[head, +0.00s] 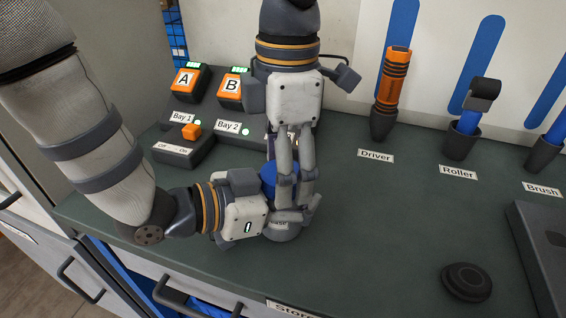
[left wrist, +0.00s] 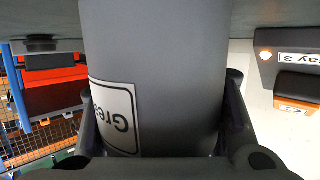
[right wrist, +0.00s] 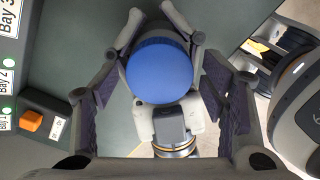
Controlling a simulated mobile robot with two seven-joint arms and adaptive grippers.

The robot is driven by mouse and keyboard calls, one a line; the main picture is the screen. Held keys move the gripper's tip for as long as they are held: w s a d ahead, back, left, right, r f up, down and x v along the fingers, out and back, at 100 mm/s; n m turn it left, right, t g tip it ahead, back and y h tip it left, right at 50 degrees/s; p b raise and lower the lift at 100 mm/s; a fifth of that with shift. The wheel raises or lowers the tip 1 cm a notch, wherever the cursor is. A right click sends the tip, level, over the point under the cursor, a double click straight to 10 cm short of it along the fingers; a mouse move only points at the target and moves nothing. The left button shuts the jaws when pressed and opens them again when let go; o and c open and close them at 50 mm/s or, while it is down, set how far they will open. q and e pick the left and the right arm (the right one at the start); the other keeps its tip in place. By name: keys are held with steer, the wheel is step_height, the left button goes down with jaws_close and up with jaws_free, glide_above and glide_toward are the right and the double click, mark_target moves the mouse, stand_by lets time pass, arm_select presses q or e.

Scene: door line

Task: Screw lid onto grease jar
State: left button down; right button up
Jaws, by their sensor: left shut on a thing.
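The grey grease jar (head: 283,234) stands on the green bench top. It fills the middle of the left wrist view (left wrist: 165,60), where part of its white label shows. My left gripper (head: 291,212) is shut on the jar from the side, one finger on each side of it. The round blue lid (head: 268,172) is at the jar's top; whether it is threaded on is hidden. My right gripper (head: 296,182) points down over the lid. In the right wrist view its fingers are open on either side of the lid (right wrist: 159,72), with no clear contact.
The orange driver (head: 392,80), the roller (head: 467,120) and a brush holder line the back right. A dark round disc (head: 466,282) lies at the front right.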

arm_select(q)
steer(key=shift+f, duration=0.1)
arm_select(e)
steer(key=shift+r, duration=0.1)
steer(key=shift+w+r, duration=0.1)
steer(key=shift+r, duration=2.05)
steer(key=o, duration=0.6)
steer(key=shift+c, duration=0.2)
steer(key=shift+r, duration=0.1)
step_height(320, 180, up, 12)
steer(key=shift+w+d, duration=0.2)
steer(key=shift+w, duration=0.05)
arm_select(q)
steer(key=c, duration=0.5)
jaws_free()
